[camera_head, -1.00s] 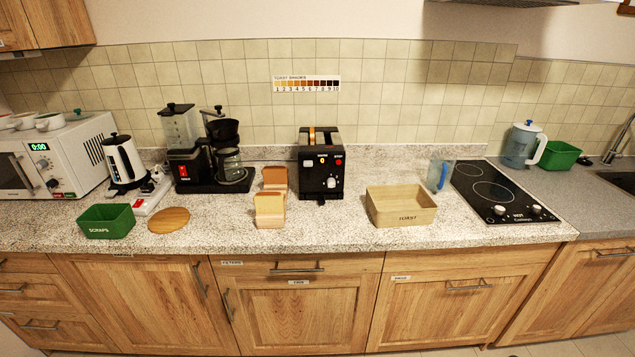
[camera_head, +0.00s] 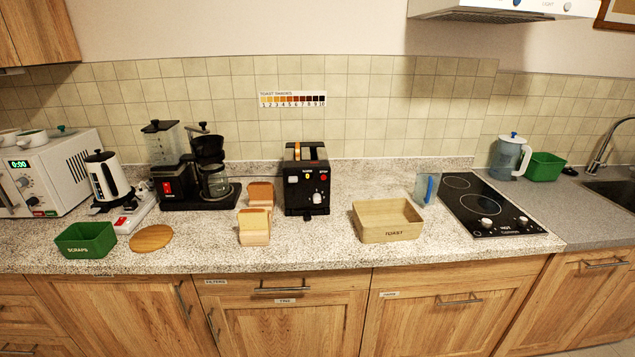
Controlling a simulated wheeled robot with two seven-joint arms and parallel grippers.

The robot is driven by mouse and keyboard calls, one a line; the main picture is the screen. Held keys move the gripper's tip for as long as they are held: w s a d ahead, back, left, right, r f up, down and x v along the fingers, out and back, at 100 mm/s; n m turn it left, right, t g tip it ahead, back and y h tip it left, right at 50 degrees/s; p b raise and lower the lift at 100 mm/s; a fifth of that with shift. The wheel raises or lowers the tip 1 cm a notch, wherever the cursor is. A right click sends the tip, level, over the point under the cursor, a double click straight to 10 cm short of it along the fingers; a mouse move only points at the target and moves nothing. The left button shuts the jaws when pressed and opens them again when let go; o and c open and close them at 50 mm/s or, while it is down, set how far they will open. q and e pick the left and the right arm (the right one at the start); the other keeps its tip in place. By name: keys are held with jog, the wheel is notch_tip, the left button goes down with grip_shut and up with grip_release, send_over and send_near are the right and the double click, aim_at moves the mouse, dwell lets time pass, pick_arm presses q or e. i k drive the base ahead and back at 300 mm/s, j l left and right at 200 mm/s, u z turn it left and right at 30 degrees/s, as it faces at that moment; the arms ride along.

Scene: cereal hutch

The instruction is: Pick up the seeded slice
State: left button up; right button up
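Two small wooden bread holders stand on the counter left of the toaster. The front holder (camera_head: 254,239) has a pale slice (camera_head: 253,220) upright in it. The rear holder (camera_head: 267,206) has a browner slice (camera_head: 260,190) in it. The black toaster (camera_head: 306,190) shows a narrow tan strip (camera_head: 297,151) at its top slot, perhaps bread. Seeds are too small to make out, so I cannot tell which slice is the seeded one. Neither of my grippers is in view.
The coffee maker (camera_head: 205,175), green SCRAPS bin (camera_head: 86,240) and round board (camera_head: 151,238) are at left. The counter's front middle is clear.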

aim_at(252, 220)
jog(key=j, duration=0.2)
jog(key=i+j+z, duration=0.1)
jog(key=j+z, duration=0.3)
jog(key=j, duration=0.15)
jog(key=j+z, duration=0.4)
jog(key=j, duration=0.2)
jog(key=j+z, duration=0.4)
jog(key=j, duration=0.2)
